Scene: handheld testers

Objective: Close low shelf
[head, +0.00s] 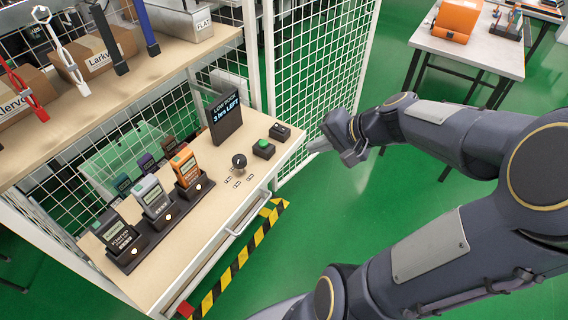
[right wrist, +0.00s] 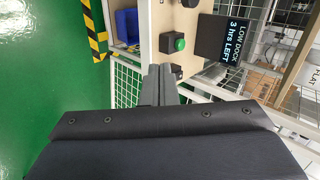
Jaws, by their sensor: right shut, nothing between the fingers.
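The low shelf (head: 215,190) is a light wood board with a white front and a grey handle (head: 246,217). It juts out below the upper shelf. Several handheld testers stand in black docks on its left part, among them an orange one (head: 185,168), a white one (head: 150,195) and a dark one (head: 113,229). A "LOW DOCK 3 hrs LEFT" display (head: 227,118) stands at its back. My right gripper (head: 316,146) is shut and empty just off the shelf's right end; its fingers (right wrist: 159,78) show in the right wrist view near the green button (right wrist: 180,44). My left gripper is out of view.
White wire mesh (head: 318,70) stands behind and beside the low shelf. Black-yellow tape (head: 245,255) marks the green floor in front. A table (head: 470,45) with an orange device stands at the back right.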

